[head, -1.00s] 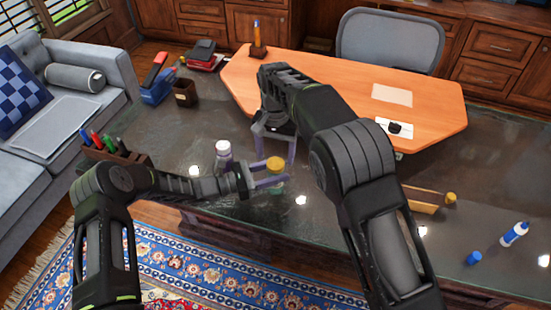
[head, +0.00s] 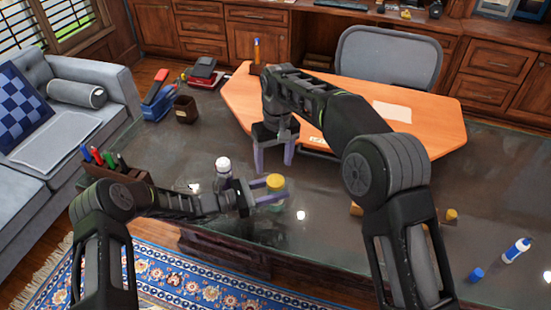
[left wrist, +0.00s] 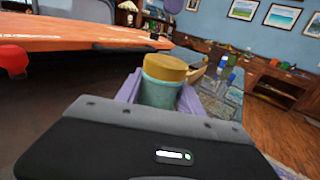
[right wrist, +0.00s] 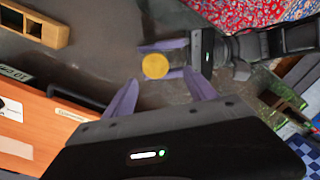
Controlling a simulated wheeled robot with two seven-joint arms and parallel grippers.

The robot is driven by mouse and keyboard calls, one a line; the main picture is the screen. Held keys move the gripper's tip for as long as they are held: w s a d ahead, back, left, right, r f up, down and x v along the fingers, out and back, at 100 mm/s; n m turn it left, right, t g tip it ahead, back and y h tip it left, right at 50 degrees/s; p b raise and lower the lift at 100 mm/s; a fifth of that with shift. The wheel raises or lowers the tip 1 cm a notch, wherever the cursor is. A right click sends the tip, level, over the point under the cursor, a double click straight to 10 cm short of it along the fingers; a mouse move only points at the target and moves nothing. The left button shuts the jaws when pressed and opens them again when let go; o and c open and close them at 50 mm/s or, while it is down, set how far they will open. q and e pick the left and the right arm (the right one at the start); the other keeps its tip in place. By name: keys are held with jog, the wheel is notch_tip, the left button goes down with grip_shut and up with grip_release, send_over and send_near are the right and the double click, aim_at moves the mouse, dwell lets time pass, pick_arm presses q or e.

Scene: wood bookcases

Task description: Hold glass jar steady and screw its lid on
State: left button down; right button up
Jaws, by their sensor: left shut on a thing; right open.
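The glass jar (head: 276,192) stands upright on the dark stone table, with a yellow lid (head: 274,181) on its top. In the left wrist view the jar (left wrist: 158,95) is greenish and the lid (left wrist: 165,67) covers its mouth; how tightly it sits I cannot tell. My left gripper (head: 269,190) is shut around the jar's sides from the left. My right gripper (head: 274,168) is open and empty, pointing down above and behind the jar. In the right wrist view the lid (right wrist: 155,66) lies beyond my open fingertips (right wrist: 165,90), apart from them.
A white-capped bottle (head: 223,167) stands close behind my left gripper. A pen holder (head: 115,165), a brown cup (head: 185,108) and a blue stapler-like thing (head: 158,100) are at left. A blue-white bottle (head: 516,250) and blue cap (head: 476,274) lie at right.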

aim_at(275, 180)
jog(key=shift+a+r+n, duration=0.1)
jog(key=shift+r+n, duration=0.2)
jog(key=shift+n, duration=0.8)
jog(key=n, duration=0.3)
jog(key=shift+d+h, duration=0.3)
jog(key=shift+f, duration=0.1)
jog(key=shift+f, duration=3.85)
grip_shut()
jog(key=shift+o, duration=0.4)
grip_release()
